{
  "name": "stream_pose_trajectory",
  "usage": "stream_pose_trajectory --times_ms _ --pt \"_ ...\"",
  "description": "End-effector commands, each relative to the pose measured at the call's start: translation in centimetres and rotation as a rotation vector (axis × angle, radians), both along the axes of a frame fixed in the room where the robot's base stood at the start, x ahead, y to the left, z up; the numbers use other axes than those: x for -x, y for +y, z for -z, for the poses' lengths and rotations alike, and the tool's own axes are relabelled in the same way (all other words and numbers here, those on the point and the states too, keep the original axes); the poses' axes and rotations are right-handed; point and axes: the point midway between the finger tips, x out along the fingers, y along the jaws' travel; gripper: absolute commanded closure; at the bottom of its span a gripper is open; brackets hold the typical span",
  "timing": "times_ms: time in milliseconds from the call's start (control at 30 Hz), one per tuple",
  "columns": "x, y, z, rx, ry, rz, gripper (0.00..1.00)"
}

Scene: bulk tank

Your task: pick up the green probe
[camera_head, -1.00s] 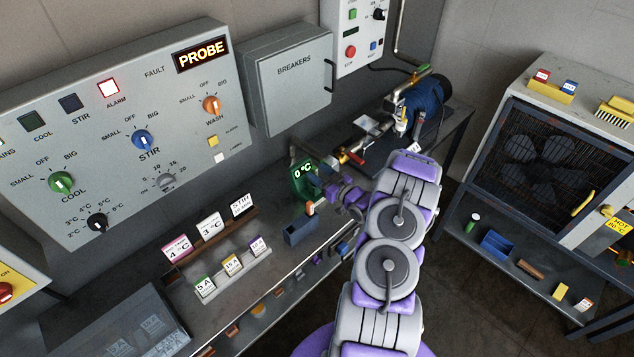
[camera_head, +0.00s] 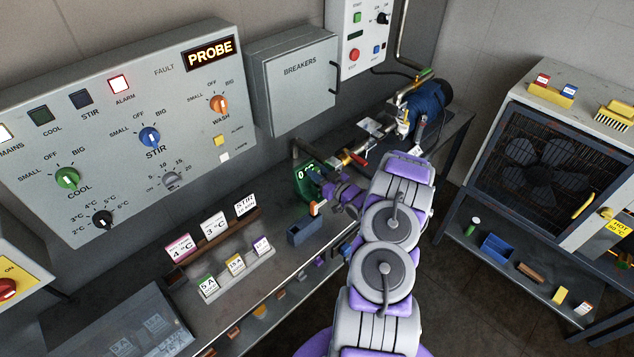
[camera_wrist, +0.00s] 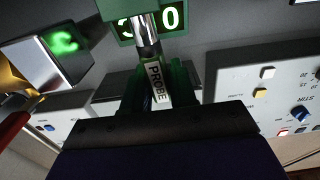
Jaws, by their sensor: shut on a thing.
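The green probe (camera_wrist: 157,82) shows in the wrist view, with a pale label reading PROBE and a shiny metal cylinder at its upper end. My gripper (camera_wrist: 155,95) is shut on it; dark green parts flank the label, and I cannot tell where probe and fingers part. In the head view, my gripper (camera_head: 321,187) is over the bench, in front of a green display box (camera_head: 302,185). The gripper hides part of that display, and the probe cannot be made out there. The lit display (camera_wrist: 172,19) stands right behind the probe in the wrist view.
A blue-grey open box (camera_head: 303,232) stands just below my gripper, near the bench's front edge. Card stands (camera_head: 213,228) sit to the left. A red-handled valve (camera_head: 356,159) and a blue motor (camera_head: 430,100) lie to the right. The control panel (camera_head: 110,130) reads PROBE with a red alarm lamp.

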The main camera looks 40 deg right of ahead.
Motion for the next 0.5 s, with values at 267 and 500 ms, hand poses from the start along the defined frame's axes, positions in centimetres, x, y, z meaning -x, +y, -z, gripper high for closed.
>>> stream_pose_trajectory --times_ms 267,500 --pt "0.0 -0.1 0.1 -0.003 0.000 -0.003 1.00" --pt "0.0 0.1 -1.9 0.000 -0.001 -0.003 1.00"
